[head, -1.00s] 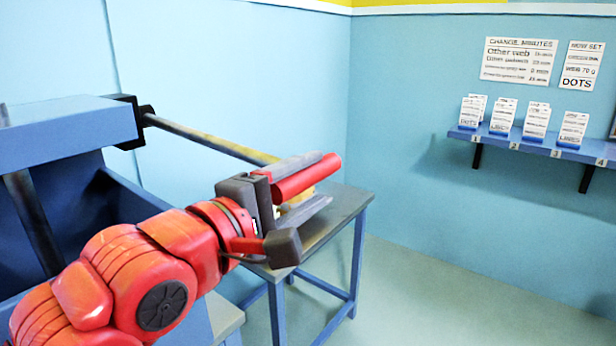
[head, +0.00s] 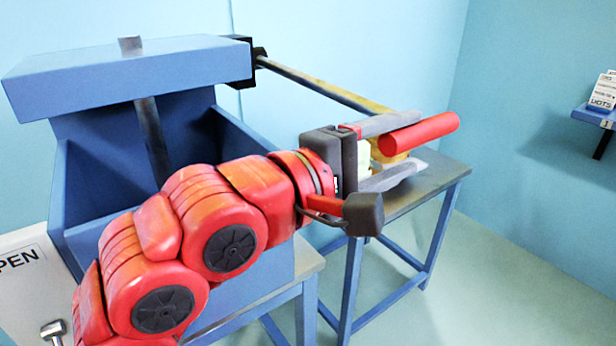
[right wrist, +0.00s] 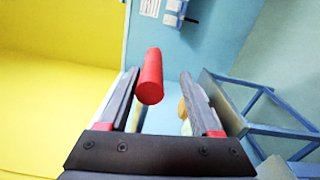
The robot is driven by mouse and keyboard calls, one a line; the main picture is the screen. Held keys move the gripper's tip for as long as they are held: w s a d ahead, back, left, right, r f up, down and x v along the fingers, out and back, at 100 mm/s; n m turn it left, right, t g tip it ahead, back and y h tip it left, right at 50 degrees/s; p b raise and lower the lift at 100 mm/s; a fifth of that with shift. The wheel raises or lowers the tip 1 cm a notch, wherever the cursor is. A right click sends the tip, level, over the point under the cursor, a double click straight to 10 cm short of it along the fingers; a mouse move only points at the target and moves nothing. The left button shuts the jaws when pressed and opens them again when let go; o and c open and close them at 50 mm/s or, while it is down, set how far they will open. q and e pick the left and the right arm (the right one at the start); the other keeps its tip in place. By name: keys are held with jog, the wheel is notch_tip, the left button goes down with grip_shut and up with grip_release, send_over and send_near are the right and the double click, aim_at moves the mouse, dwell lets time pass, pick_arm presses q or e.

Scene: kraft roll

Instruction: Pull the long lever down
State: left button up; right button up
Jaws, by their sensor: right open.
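The long lever (head: 315,88) is a metal bar running from a black pivot on the blue machine down to the right, yellowish near its far end. Its red cylindrical handle (head: 425,132) is at that end. My right gripper (head: 405,142) is open beside the handle, its grey fingers one above the other. In the right wrist view, the handle (right wrist: 151,78) appears between the two fingers, closer to the left one. I cannot tell whether any finger touches it. My left gripper is not in view.
The blue machine (head: 130,75) with an open bin stands at the left. A metal-topped table (head: 432,182) with blue legs stands behind the gripper. A white panel (head: 25,270) with partial lettering is at the lower left. A wall shelf (head: 590,113) is at the right.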

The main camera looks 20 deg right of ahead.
jog(key=v, duration=1.4)
jog(key=shift+d, duration=0.1)
